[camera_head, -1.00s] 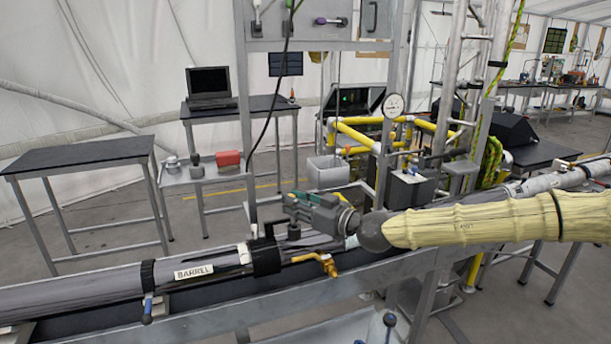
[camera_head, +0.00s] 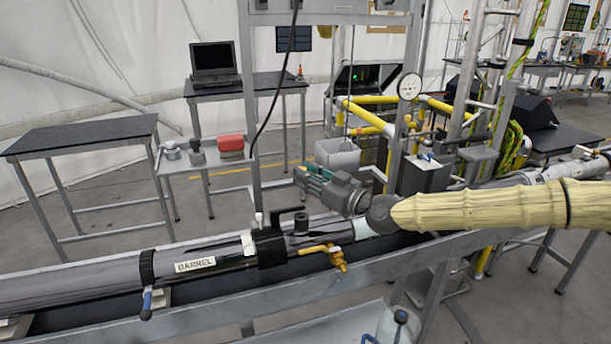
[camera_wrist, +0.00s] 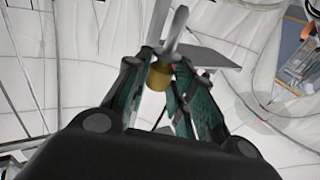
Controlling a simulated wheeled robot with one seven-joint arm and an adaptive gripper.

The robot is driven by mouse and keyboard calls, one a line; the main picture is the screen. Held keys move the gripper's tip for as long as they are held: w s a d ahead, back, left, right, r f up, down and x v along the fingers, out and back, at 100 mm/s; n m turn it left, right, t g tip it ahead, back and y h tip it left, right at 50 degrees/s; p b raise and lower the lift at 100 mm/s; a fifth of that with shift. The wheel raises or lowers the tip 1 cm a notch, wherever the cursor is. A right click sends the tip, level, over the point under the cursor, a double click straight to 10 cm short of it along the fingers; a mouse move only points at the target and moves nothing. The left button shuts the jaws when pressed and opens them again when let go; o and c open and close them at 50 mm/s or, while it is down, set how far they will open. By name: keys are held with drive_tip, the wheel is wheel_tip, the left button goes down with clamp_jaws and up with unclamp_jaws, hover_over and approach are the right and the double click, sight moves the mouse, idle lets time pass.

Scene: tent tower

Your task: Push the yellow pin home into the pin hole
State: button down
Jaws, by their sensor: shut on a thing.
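In the head view, the barrel (camera_head: 75,287), with its BARREL label, runs along the grey rail and carries a black collar (camera_head: 270,250). My gripper (camera_head: 303,179), with green fingers, is above and behind the collar, clear of it. In the wrist view, my gripper (camera_wrist: 163,60) is shut on a yellow-gold cylindrical piece, seemingly the yellow pin (camera_wrist: 158,76). A pale metal shape shows just beyond it. In the head view, the pin is too small or hidden to make out. I cannot tell which opening is the pin hole.
A brass valve (camera_head: 322,249) sticks out in front of the barrel beside the collar. A dark stub (camera_head: 302,227) and a small pale peg (camera_head: 259,219) stand up near the collar. A grey bin (camera_head: 337,155) and yellow pipe frame (camera_head: 362,113) are behind my gripper.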

drive_tip(key=b, duration=0.2)
hover_over(307, 219)
drive_tip(key=shift+f, duration=2.8)
drive_tip(key=shift+p, duration=0.65)
drive_tip(key=shift+f+b, duration=1.3)
drive_tip(key=shift+f, duration=1.3)
idle(0.4)
drive_tip(key=shift+r, duration=0.2)
drive_tip(key=shift+r+p, duration=1.45)
drive_tip(key=shift+r, duration=0.1)
